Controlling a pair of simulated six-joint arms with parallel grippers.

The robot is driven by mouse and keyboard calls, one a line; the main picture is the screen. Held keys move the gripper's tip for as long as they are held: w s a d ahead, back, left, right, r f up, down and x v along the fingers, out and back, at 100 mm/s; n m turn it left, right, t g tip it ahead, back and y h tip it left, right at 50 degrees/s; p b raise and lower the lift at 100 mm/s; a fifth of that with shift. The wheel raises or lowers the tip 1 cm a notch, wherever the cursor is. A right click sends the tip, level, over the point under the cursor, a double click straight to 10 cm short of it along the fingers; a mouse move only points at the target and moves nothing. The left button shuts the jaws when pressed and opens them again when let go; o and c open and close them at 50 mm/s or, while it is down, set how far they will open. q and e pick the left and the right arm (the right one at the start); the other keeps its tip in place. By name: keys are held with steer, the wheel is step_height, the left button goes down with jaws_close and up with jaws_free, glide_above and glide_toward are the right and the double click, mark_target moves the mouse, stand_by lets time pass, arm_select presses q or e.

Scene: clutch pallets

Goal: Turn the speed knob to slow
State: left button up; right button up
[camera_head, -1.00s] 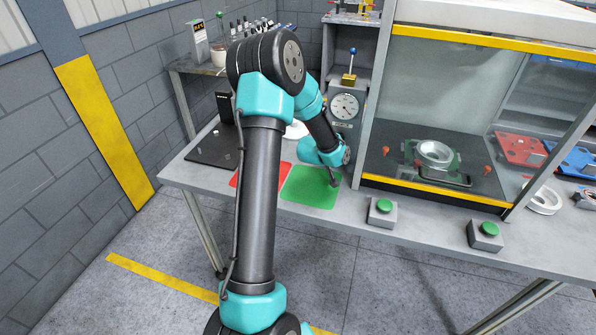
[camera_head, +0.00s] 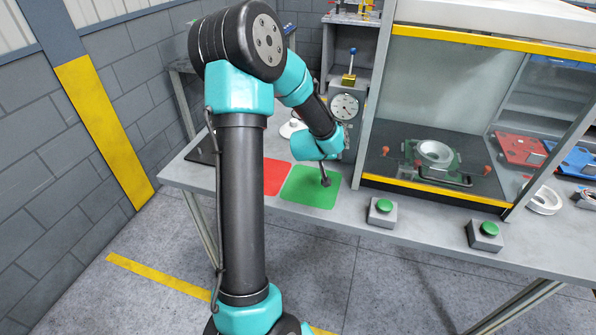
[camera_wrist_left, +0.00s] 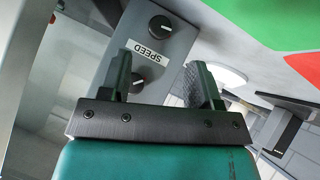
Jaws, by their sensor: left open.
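In the left wrist view a grey panel carries a black round knob (camera_wrist_left: 160,27) with a white mark, above a white SPEED label (camera_wrist_left: 150,52) that reads upside down. A second dark knob (camera_wrist_left: 137,87) lies below the label, partly covered by a finger. I cannot tell for sure which knob the label belongs to. My left gripper (camera_wrist_left: 162,75) is open and empty, its fingers apart in front of the panel and not visibly touching a knob. In the head view the left gripper (camera_head: 325,181) is small, above the green mat (camera_head: 305,198). The knobs are not discernible there.
A dial gauge (camera_head: 345,106) stands behind the wrist. A glass-fronted cabinet (camera_head: 470,48) with a yellow frame is to the right. A red mat (camera_head: 276,178) lies left of the green one. Button boxes (camera_head: 381,212) sit along the table's front edge.

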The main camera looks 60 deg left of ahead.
arm_select(q)
steer(key=v, duration=0.9)
steer(key=s+a+f+m+t, duration=0.1)
steer(key=a+f+m, duration=0.1)
steer(key=m, duration=0.4)
steer(key=s+a+f+m+t, duration=0.1)
steer(key=a+f+m, duration=0.1)
steer(key=m, duration=0.5)
steer(key=s+a+f+m+t+y, duration=0.1)
steer(key=s+a+f+m, duration=0.1)
steer(key=m, duration=0.4)
steer(key=shift+a+f+m+t, duration=0.1)
steer(key=shift+f+m+t, duration=0.2)
steer(key=shift+f+t, duration=0.15)
steer(key=m, duration=0.1)
steer(key=m+t+h, duration=0.1)
steer(key=d+m, duration=0.1)
steer(key=shift+s+d+f+m, duration=0.15)
steer(key=shift+s+f+m, duration=0.15)
steer(key=shift+s+f, duration=0.1)
steer(key=shift+s+d+f+m+t+h, duration=0.1)
steer(key=shift+s+d+m+t+h, duration=0.1)
steer(key=shift+d+m+t+h, duration=0.45)
steer(key=shift+s+d+f+m+t+h, duration=0.15)
steer(key=shift+d+m+h, duration=0.15)
steer(key=shift+m, duration=0.75)
